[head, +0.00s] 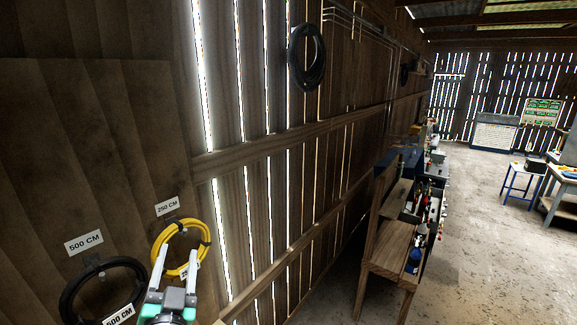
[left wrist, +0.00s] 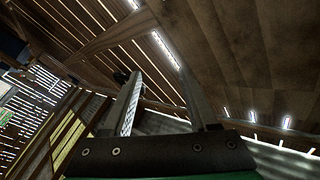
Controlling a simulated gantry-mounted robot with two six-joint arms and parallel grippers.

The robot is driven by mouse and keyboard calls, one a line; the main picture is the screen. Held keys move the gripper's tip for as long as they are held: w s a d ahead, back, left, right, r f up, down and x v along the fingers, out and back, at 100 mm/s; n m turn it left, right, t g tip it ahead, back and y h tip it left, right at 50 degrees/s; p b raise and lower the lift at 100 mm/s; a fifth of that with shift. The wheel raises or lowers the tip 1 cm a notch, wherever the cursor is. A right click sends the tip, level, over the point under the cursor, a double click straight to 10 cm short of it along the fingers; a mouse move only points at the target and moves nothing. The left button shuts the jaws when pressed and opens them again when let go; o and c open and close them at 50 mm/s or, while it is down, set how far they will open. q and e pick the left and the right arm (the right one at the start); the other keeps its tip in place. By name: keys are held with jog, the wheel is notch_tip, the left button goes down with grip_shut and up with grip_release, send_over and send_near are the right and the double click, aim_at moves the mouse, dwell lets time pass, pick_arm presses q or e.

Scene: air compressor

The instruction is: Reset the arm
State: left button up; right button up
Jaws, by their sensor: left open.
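My left gripper (head: 173,272) shows at the bottom of the head view, its two pale fingers apart and pointing up. It is in front of the lower part of a yellow coiled hose (head: 205,233) that hangs on the wooden wall; whether they touch cannot be told. In the left wrist view the gripper's fingers (left wrist: 163,95) stand apart with nothing between them, with wooden boards and light gaps behind. My right gripper is in neither view.
A black coiled hose (head: 68,296) hangs at the lower left under a "500 CM" label (head: 84,243). A "250 CM" label (head: 167,206) is above the yellow hose. A wooden workbench (head: 388,243) with tools stands right of centre.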

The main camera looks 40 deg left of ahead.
pick_arm(q)
jog(key=w+d+r+t+h, duration=0.35)
jog(key=d+r+t, duration=0.25)
jog(key=d+r, duration=0.55)
jog(key=s+d+r+m+t+h, duration=0.2)
jog(key=d+r+t+h, duration=0.2)
jog(key=d+r+h, duration=0.3)
jog(key=s+d+r+m+t+h+p, duration=0.1)
jog(key=s+d+r+m+t+h, duration=0.2)
jog(key=d+r+h, duration=0.4)
notch_tip(320, 180, up, 4)
jog(key=shift+d+t, duration=0.2)
jog(key=shift+t, duration=0.5)
jog(key=shift+s, duration=0.1)
